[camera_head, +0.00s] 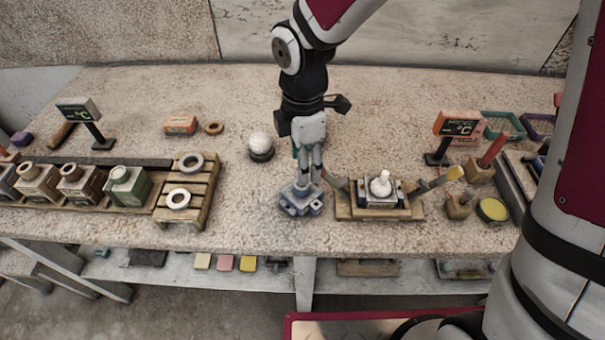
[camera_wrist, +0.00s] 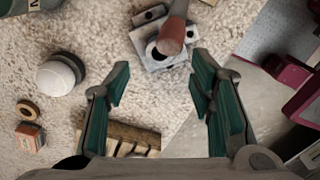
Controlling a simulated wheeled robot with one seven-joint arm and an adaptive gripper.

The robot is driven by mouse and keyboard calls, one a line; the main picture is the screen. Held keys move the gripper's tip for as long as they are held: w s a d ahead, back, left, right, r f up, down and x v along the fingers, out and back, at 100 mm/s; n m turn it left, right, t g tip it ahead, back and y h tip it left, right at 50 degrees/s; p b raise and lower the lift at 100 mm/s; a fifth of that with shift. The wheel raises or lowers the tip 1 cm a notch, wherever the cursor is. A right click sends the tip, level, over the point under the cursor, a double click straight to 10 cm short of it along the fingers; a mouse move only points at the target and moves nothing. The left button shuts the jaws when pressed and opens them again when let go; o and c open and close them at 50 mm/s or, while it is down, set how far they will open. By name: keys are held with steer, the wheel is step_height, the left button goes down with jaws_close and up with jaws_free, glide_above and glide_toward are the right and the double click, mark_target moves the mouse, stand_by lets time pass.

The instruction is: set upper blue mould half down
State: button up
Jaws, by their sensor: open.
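The blue-grey mould half (camera_head: 301,203) rests on the table left of the wooden tray. My gripper (camera_head: 311,178) is just above it, fingers pointing down. In the wrist view the mould half (camera_wrist: 152,52), with a dark round hole, lies beyond my spread green-padded fingertips (camera_wrist: 160,82), with nothing clasped between them. A reddish-brown handle (camera_wrist: 172,36) covers part of it there. Another mould half (camera_head: 364,201) sits on the wooden tray (camera_head: 350,213), with a white plaster piece (camera_head: 381,187) on top. Whether my fingers touch the loose mould half is unclear.
A white sphere on a dark stand (camera_head: 260,146) is left of my gripper. Rings lie on a wooden rack (camera_head: 206,196) further left, next to several jars. Tools with handles (camera_head: 440,180) stand right of the tray. The table between rack and mould half is clear.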

steer(key=shift+r, duration=2.25)
steer(key=shift+d, duration=0.1)
steer(key=s+d+r+m+t, duration=0.2)
steer(key=s+d+r+m, duration=0.5)
steer(key=m, duration=0.4)
steer(key=s+d+r+m+t, duration=0.2)
steer(key=s+d+r+m, duration=0.5)
steer(key=s+d+m, duration=0.2)
steer(key=d+m, duration=0.2)
steer(key=d, duration=0.1)
steer(key=shift+s+t, duration=0.2)
steer(key=shift+t, duration=0.1)
steer(key=shift+r, duration=0.15)
